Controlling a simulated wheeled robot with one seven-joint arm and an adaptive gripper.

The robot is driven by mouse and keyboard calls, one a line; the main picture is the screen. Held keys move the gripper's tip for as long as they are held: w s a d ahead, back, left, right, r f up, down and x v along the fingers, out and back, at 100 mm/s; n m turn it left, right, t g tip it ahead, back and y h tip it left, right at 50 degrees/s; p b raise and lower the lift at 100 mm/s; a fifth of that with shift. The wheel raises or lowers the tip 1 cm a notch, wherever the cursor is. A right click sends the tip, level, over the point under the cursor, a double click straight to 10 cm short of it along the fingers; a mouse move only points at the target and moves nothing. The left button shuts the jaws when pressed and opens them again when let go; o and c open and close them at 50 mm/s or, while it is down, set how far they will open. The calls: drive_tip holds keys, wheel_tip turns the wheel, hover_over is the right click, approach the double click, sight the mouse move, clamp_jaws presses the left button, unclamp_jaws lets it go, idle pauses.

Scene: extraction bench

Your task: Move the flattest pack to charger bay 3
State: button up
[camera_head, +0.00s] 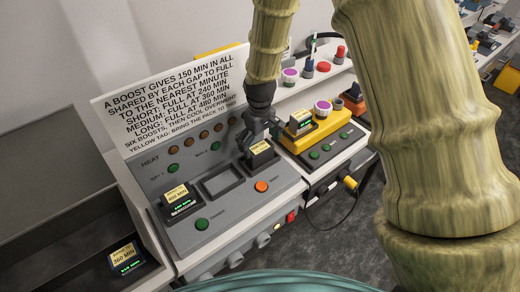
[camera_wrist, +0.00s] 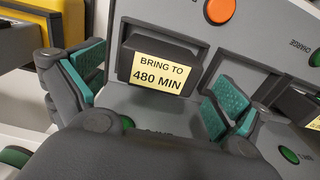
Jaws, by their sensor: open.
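My gripper (camera_head: 261,138) is open over the right-hand bay of the grey charger (camera_head: 232,209). A dark pack (camera_head: 262,149) with a yellow label sits there. In the wrist view the pack (camera_wrist: 160,55) reads "BRING TO 480 MIN", and the teal pads of my gripper (camera_wrist: 157,88) stand apart on either side of it. The middle bay (camera_head: 222,181) is empty. A second pack (camera_head: 178,199) with a yellow label sits in the left bay. Another pack (camera_head: 301,122) sits on the yellow unit (camera_head: 322,131). A pack labelled 360 MIN (camera_head: 124,257) lies at the lower left.
A white sign (camera_head: 172,98) with boost rules stands behind the charger. An orange button (camera_head: 261,187) and a green button (camera_head: 201,224) are on its face. Purple-topped and red knobs (camera_head: 324,67) stand on the shelf behind. My arm hides the right side.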

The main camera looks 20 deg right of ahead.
sight(260, 148)
wheel_tip(260, 148, up, 9)
drive_tip(key=b, duration=0.3)
idle(0.5)
